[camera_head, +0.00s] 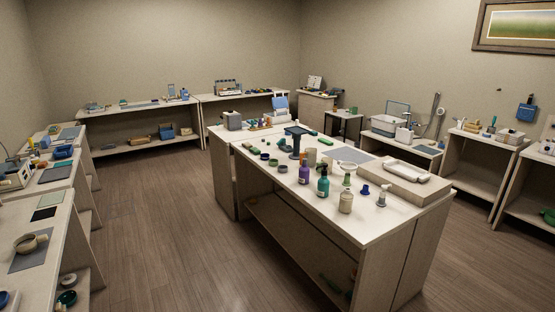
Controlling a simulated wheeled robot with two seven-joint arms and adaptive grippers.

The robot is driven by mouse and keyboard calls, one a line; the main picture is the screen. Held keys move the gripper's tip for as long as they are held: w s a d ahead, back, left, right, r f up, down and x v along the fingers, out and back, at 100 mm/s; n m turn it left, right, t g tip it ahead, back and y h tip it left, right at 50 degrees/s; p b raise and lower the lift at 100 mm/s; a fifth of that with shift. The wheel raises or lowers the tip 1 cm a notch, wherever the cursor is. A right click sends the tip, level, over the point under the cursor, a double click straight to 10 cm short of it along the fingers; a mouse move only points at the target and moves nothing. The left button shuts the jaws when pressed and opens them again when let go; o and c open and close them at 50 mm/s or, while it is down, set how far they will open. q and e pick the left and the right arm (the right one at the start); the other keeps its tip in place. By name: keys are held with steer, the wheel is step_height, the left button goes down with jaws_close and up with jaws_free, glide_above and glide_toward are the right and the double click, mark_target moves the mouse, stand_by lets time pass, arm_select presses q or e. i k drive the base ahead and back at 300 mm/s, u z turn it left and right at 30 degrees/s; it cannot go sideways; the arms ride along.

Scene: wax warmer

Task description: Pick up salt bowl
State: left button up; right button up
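I cannot tell which thing is the salt bowl; no bowl is clearly marked by salt. A beige round vessel (27,243) sits on a grey mat on the left counter. A small white round dish (69,280) and a dark green one (66,298) are at the lower left. Neither of my grippers is in view.
Counters line the walls. The wooden floor (165,230) between the left counters and the centre table is clear.

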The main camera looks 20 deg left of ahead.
mark_target(32, 244)
steer(key=u, duration=0.1)
steer(key=i, duration=0.8)
steer(key=u, duration=1.25)
steer(key=i, duration=0.85)
steer(key=u, duration=0.75)
